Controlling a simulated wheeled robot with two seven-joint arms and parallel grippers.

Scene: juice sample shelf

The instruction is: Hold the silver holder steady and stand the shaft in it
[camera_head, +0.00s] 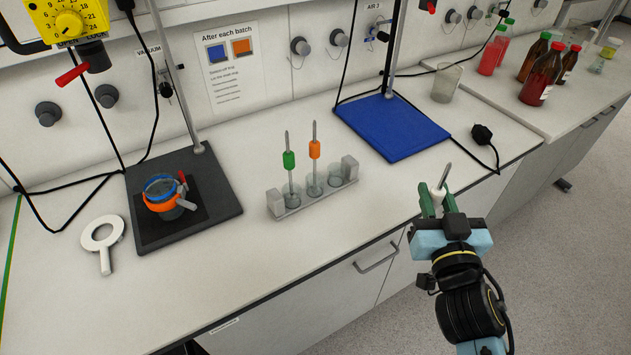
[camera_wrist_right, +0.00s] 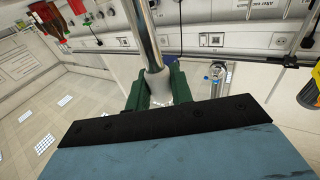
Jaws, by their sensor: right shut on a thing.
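My right gripper (camera_head: 436,203) is at the right, over the bench's front edge. Its green fingers are shut on a thin silver shaft (camera_head: 445,175), which points up and tilts slightly. In the right wrist view the shaft (camera_wrist_right: 150,40) rises from between the green fingers, with a pale part at its foot; its lower end is hidden. A silver-grey holder (camera_head: 289,211) with blocks at both ends stands on the bench, left of and apart from the gripper. My left gripper is out of view.
A blue plate (camera_head: 392,130) with a stand rod lies behind the holder. A dark stand base (camera_head: 218,197) with an orange and blue vessel (camera_head: 164,196) is at left, beside a white ring (camera_head: 102,235). A beaker (camera_head: 446,83) and bottles stand at back right. Bench in front of the holder is clear.

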